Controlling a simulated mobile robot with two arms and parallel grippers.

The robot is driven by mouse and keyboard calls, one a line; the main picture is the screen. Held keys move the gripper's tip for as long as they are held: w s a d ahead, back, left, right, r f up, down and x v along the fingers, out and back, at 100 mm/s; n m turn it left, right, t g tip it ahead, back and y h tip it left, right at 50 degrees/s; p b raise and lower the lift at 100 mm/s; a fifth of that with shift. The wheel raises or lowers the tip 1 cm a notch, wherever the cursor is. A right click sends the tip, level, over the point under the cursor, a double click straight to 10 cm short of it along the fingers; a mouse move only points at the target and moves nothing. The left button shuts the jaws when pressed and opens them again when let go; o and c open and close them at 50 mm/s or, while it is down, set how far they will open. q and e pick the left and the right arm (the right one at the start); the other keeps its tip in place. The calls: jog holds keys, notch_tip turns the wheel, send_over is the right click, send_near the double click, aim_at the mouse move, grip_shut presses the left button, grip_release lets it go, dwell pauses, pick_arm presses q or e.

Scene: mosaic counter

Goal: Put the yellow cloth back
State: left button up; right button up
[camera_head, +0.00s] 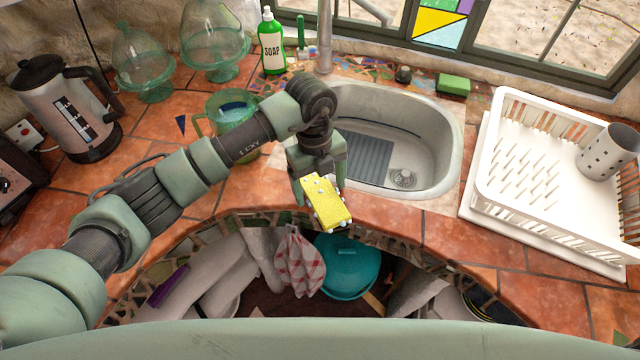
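The yellow cloth (328,202) is a small, folded-looking yellow piece at the counter's front edge, just in front of the sink. My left gripper (320,182) reaches in from the left and points down, with its fingers around the upper part of the cloth. It looks shut on the cloth, which sticks out below the fingers. My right gripper is not in view.
The sink (420,150) lies behind the gripper. A white dish rack (520,205) stands at right, with a green sponge (453,85) behind the sink. A green glass pitcher (222,122), soap bottle (271,45) and kettle (75,115) stand at left. A checked cloth (299,262) hangs below.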

aim_at(317, 185)
pick_arm(q)
jog(key=shift+r, duration=0.2)
jog(key=shift+w+r, duration=0.1)
jog(key=shift+r, duration=0.1)
notch_tip(317, 185, up, 11)
jog(key=w+b, duration=0.1)
jog(key=b, duration=0.1)
jog(key=shift+w+a+r+b, duration=0.2)
jog(key=shift+a+b, duration=0.1)
jog(key=shift+a, duration=0.1)
jog(key=shift+f, duration=0.1)
